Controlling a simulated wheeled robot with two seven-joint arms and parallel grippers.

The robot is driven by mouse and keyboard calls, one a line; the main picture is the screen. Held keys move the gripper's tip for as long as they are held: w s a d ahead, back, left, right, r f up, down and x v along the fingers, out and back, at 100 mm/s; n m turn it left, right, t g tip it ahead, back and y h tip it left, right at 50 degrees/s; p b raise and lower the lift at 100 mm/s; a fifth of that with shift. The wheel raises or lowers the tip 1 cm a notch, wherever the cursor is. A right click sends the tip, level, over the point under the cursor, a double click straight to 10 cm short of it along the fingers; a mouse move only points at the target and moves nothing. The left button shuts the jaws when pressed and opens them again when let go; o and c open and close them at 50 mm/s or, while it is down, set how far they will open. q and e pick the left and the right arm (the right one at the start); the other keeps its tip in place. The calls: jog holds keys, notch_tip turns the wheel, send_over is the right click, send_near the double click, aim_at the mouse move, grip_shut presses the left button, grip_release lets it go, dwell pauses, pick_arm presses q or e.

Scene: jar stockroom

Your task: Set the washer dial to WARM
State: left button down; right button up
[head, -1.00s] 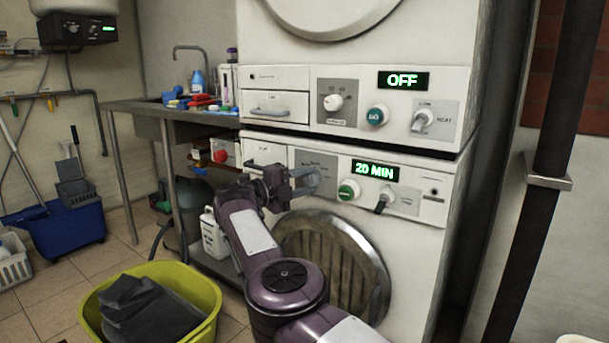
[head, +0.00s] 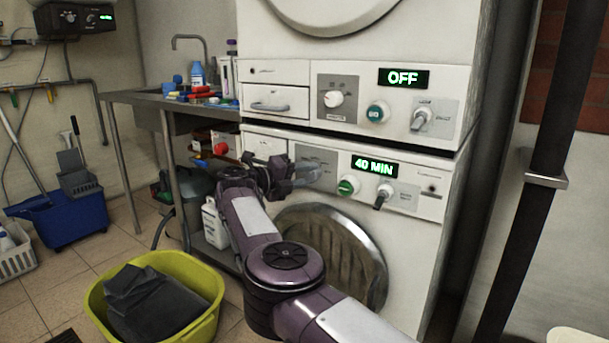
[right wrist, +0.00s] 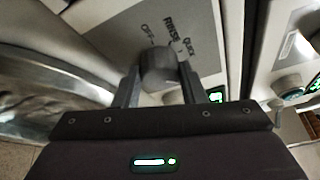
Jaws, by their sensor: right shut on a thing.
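The washer (head: 410,275) is the lower white machine of the stack. Its display (head: 374,167) reads "40 MIN". My right gripper (head: 303,178) is at the left part of its control panel. In the right wrist view, the gripper (right wrist: 160,88) is shut on a dark grey dial (right wrist: 158,65), one finger on each side. The labels OFF, RINSE and QUICK show around the dial. No WARM label can be made out, and the dial's pointer cannot be read. In the head view the gripper hides the dial. My left gripper is not in view.
A green button (head: 348,186) and a dark lever switch (head: 383,197) sit right of the dial. The upper machine's display (head: 403,78) reads "OFF". A yellow tub (head: 208,325) with dark cloth stands on the floor at left. A sink bench (head: 150,105) is beside the machines.

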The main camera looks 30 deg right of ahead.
jog(key=o, duration=1)
jog(key=a+p, duration=0.2)
jog(key=a, duration=0.5)
jog(key=shift+a+r, duration=0.35)
jog(key=shift+r, duration=0.05)
